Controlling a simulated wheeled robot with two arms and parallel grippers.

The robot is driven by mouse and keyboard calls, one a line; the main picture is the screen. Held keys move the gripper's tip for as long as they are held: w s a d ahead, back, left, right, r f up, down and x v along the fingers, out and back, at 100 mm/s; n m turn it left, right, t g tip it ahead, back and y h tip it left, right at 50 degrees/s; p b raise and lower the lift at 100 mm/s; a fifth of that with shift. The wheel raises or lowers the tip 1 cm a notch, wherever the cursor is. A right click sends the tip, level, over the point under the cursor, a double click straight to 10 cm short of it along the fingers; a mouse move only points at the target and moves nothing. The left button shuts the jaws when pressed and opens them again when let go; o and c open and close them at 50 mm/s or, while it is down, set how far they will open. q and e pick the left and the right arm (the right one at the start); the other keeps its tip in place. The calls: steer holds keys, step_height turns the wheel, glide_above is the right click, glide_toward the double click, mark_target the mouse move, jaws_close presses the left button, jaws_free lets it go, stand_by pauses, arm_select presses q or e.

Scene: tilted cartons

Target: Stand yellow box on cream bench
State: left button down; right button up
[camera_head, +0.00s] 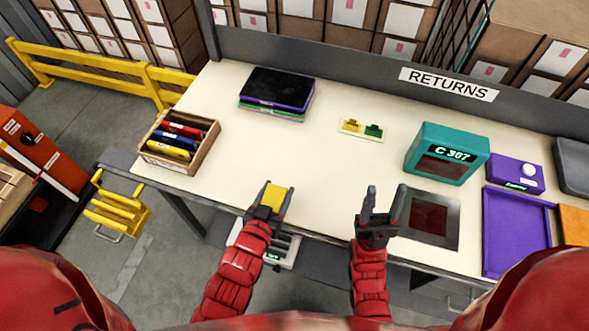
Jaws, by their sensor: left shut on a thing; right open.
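The yellow box (271,199) is small and is held in my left gripper (268,196), which is shut on it over the front edge of the cream bench (255,130). I cannot tell whether the box touches the bench top. My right gripper (383,206) is open and empty, fingers pointing up the picture, over the bench's front edge, left of a dark red panel. The gripper hides part of the box's lower side.
A wooden crate (205,152) of coloured items stands at the left. Stacked trays (278,90), a small yellow-green piece (362,128), a teal C 307 unit (447,152), a purple box (515,174) and a purple tray (517,232) lie further back and right. The bench's middle is clear.

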arm_select(q)
steer(key=x, duration=1.6)
steer(key=shift+w+d, duration=0.1)
steer(key=shift+d, duration=0.05)
steer(key=shift+f, duration=0.25)
steer(key=shift+c, duration=0.6)
jaws_free()
